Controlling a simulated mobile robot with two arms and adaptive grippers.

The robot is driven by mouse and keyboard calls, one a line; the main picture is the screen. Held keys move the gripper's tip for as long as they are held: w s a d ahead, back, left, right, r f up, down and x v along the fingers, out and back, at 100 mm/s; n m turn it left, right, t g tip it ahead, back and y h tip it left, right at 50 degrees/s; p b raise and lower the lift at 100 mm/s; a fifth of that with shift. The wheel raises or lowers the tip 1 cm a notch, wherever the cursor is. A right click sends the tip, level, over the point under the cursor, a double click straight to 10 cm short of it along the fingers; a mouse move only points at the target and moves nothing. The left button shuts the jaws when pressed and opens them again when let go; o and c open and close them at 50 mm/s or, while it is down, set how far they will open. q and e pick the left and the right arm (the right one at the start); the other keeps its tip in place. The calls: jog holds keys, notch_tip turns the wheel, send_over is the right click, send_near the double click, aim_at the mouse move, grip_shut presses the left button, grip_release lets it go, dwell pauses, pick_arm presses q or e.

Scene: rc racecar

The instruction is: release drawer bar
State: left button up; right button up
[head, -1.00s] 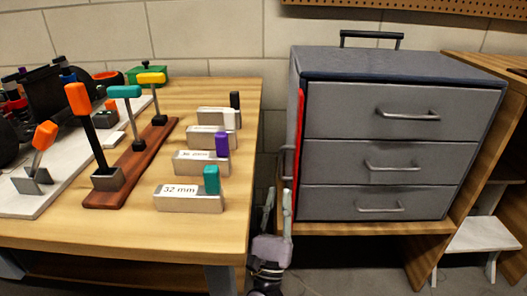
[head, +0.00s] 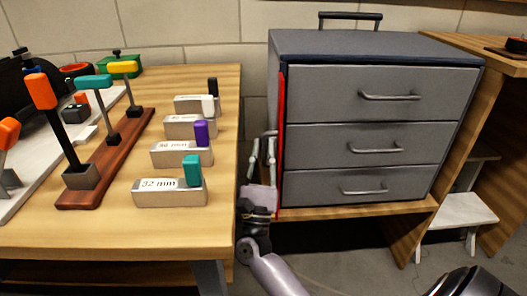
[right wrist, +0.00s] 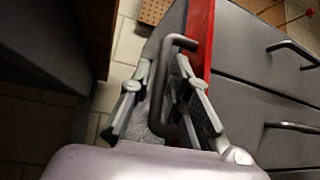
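The red drawer bar (head: 281,130) stands upright along the left front edge of the grey drawer cabinet (head: 375,71). In the right wrist view the red bar (right wrist: 199,30) has a dark grey bent handle (right wrist: 158,85) beside it. My right gripper (head: 262,147) is at the cabinet's left edge, beside the bar. In the right wrist view my right gripper (right wrist: 163,90) is open, with its two fingers on either side of the handle and visible gaps to it. My left gripper is not in view.
A wooden workbench (head: 105,234) stands close on the left, with labelled metal blocks and a rack of coloured-handled tools (head: 115,155). The gap between bench and cabinet is narrow. A wooden shelf (head: 330,212) carries the cabinet. A white step stool (head: 455,211) is at right.

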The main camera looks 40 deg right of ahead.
jog(key=shift+c, duration=0.5)
grip_shut()
jog(key=shift+w+f+m+g+h+b, duration=0.15)
jog(key=shift+m+g+h+b, duration=0.2)
jog(key=shift+g+h+b, duration=0.2)
jog(key=shift+w+f+m+g+h+b, duration=0.15)
jog(key=shift+m+g+h+b, duration=0.25)
jog(key=shift+g+h, duration=0.2)
jog(key=shift+w+r+m+g+h, duration=0.15)
jog(key=shift+r+m+g+h, duration=0.15)
jog(key=shift+g+h, duration=0.4)
jog(key=shift+o, duration=0.5)
grip_release()
jog(key=shift+y, duration=0.25)
